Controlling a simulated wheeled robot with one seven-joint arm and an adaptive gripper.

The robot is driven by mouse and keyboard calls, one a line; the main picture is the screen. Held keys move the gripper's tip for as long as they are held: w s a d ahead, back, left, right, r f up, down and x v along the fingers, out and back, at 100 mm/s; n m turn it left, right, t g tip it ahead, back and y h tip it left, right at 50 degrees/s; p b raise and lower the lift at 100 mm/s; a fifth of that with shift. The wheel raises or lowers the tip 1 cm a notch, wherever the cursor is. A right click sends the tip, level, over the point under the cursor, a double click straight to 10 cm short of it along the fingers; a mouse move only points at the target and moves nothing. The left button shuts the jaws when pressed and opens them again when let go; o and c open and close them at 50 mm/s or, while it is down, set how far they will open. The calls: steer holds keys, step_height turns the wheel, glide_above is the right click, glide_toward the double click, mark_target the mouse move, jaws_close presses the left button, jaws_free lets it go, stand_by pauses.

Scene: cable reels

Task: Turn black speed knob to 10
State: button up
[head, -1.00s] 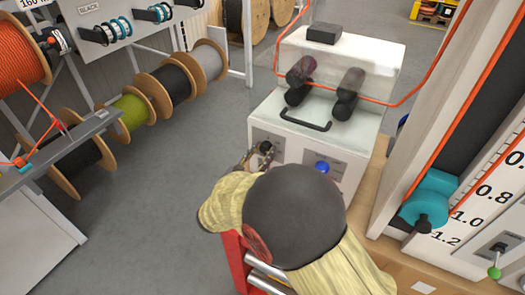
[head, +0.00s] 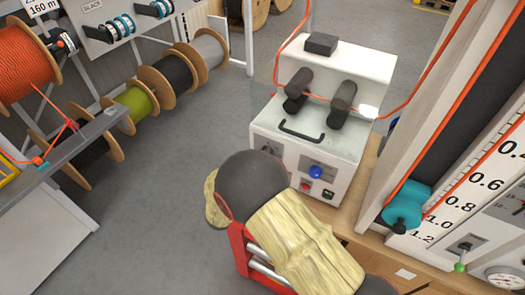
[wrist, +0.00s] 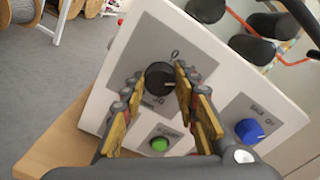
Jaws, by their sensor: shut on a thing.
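The black speed knob (wrist: 160,79) sits on a grey plate on the white machine's front. A "0" is printed above it, with partly covered marks below. A small pale mark shows at the knob's right edge; its exact setting is too small to read. My gripper (wrist: 156,92) has one finger on each side of the knob and is shut on it.
A blue knob (wrist: 249,131) and a green button (wrist: 159,144) are close to the fingers. The machine (head: 335,143) has a black top handle (head: 302,132) and rollers with orange cable. Cable reels (head: 170,75) stand at left, with bare floor between.

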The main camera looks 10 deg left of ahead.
steer(key=shift+a+n+p, duration=0.1)
steer(key=shift+n+p, duration=0.3)
steer(key=shift+n, duration=0.1)
steer(key=o, duration=1.2)
steer(key=shift+c, duration=0.2)
steer(key=shift+s, duration=0.1)
steer(key=v, duration=1.2)
